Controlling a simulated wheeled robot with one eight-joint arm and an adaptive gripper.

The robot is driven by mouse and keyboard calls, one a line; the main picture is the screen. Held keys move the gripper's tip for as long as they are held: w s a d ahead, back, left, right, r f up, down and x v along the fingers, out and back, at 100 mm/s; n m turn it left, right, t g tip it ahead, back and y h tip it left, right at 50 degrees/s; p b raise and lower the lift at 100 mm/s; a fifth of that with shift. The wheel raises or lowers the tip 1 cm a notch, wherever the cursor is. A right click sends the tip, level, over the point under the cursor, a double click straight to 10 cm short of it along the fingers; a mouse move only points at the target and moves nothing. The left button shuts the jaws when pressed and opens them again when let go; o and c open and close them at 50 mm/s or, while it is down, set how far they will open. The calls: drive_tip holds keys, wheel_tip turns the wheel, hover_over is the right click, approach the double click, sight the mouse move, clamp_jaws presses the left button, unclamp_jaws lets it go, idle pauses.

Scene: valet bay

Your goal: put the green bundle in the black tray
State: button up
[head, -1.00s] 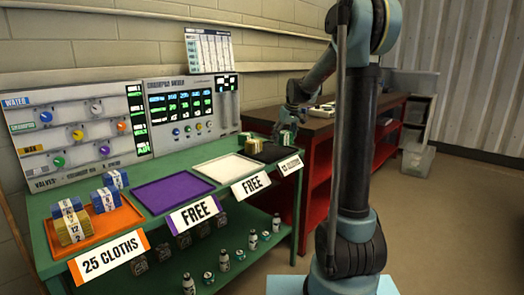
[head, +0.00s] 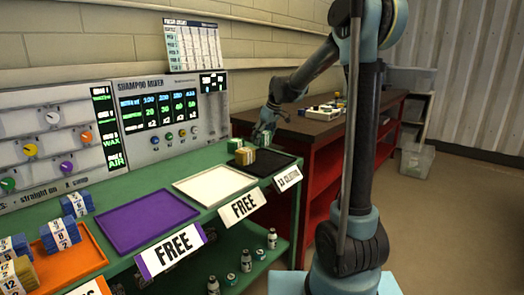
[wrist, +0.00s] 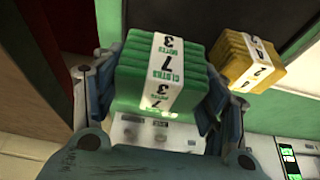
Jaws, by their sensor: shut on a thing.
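My gripper (head: 263,131) is shut on the green bundle (wrist: 158,75), a stack with a white band marked 7 and 3. The bundle also shows small in the head view (head: 264,140), at the back of the black tray (head: 278,164). I cannot tell whether it touches the tray. The tray is the rightmost on the green bench and has a sign in front. A yellow bundle (head: 245,157) stands in its left part; it shows right of the green bundle in the wrist view (wrist: 243,62). Another small green block (head: 235,145) is behind it.
Left of the black tray are an empty white tray (head: 200,197) and purple tray (head: 125,232), both signed FREE, then an orange tray (head: 88,258) with bundles. The mixer panel (head: 165,120) stands behind. A dark-topped red bench (head: 315,128) is at right.

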sight(262, 146)
drive_tip(key=shift+s+a+f, duration=0.1)
drive_tip(key=shift+f, duration=2.45)
drive_tip(key=o, duration=0.9)
drive_tip(key=shift+c, duration=0.2)
